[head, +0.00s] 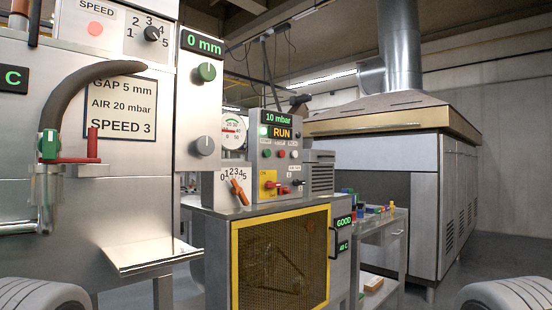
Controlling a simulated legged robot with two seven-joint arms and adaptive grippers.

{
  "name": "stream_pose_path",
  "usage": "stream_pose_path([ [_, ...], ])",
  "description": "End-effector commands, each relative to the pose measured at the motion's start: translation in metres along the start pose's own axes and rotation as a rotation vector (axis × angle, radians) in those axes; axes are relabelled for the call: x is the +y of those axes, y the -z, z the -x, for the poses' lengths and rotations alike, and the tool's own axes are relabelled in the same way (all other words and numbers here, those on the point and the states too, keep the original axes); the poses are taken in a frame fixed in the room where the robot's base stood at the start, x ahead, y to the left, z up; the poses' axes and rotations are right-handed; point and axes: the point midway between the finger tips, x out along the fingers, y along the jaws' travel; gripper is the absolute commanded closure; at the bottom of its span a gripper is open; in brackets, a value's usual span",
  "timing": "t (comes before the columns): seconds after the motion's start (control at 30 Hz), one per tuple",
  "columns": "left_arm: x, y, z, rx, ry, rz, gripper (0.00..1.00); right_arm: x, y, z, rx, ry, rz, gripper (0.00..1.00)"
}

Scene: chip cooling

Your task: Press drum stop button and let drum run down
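The grey control box (280,150) stands on top of the drum housing, near the middle of the head view. Its screen (281,132) reads RUN in yellow, under a green 10 mbar readout (277,119). Small round buttons sit below the screen, a green one (267,154) and a red one (281,154) among them; their labels are too small to read. The drum lies behind a mesh guard (280,260) in a yellow frame; it shows only dimly, and I cannot tell its motion. Neither gripper is in view.
A left machine carries a 0 mm readout (203,44), a curved grey pipe (75,90) and a protruding metal tray (150,255). An orange-handled dial (239,191) sits left of the control box. A small cart (385,222) and large hooded machine (395,150) stand right.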

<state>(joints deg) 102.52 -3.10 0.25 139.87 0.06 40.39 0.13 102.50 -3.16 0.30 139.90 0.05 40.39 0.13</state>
Motion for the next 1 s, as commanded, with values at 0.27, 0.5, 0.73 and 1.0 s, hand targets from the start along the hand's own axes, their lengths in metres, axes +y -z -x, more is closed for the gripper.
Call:
stream_pose_path([
  [0.27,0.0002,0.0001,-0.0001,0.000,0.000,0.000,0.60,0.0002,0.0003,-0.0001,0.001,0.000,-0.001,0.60],
  [0.5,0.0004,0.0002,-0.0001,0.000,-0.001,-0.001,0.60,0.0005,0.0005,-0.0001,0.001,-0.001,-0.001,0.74],
  [0.73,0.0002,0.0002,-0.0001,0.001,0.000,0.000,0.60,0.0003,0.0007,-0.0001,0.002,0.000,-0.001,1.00],
  [1.0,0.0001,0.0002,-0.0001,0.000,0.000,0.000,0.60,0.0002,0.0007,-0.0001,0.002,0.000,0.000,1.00],
])
